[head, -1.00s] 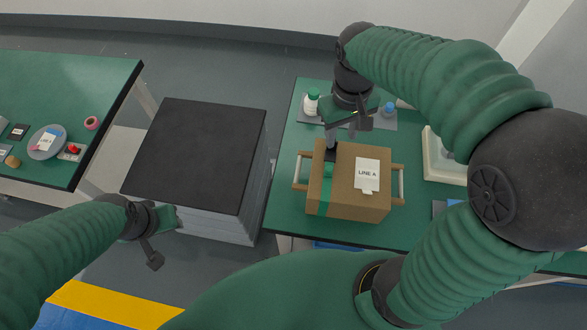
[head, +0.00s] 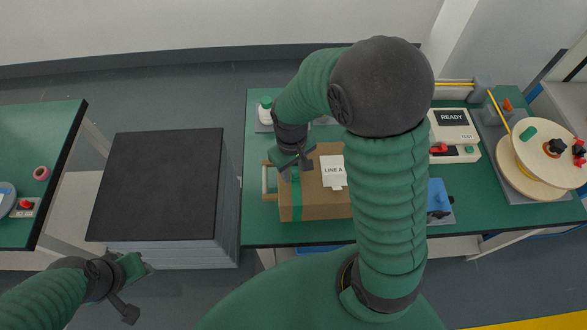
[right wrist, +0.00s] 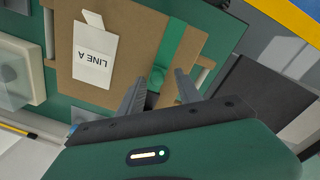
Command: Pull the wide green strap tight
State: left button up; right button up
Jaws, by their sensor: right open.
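The wide green strap (head: 296,201) runs over the left part of a brown cardboard box (head: 327,206) and down its front side. In the right wrist view the strap (right wrist: 174,42) lies flat across the box, with a rounded green tab (right wrist: 157,77) near its lower end. My right gripper (head: 297,173) is above the box's left part. In its wrist view its open fingers (right wrist: 160,76) stand on either side of the tab, with a gap to each; I cannot tell their height above it.
A white "LINE A" tag (head: 333,171) lies on the box. The green table (head: 390,232) also holds a READY device (head: 453,128), a blue fixture (head: 438,199) and a wooden spool (head: 543,150). A black-topped stack (head: 160,180) stands left of it.

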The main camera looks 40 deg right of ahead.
jog(key=shift+d+f, duration=0.2)
jog(key=shift+d, duration=0.1)
jog(key=shift+c, duration=0.9)
grip_shut()
dwell(0.3)
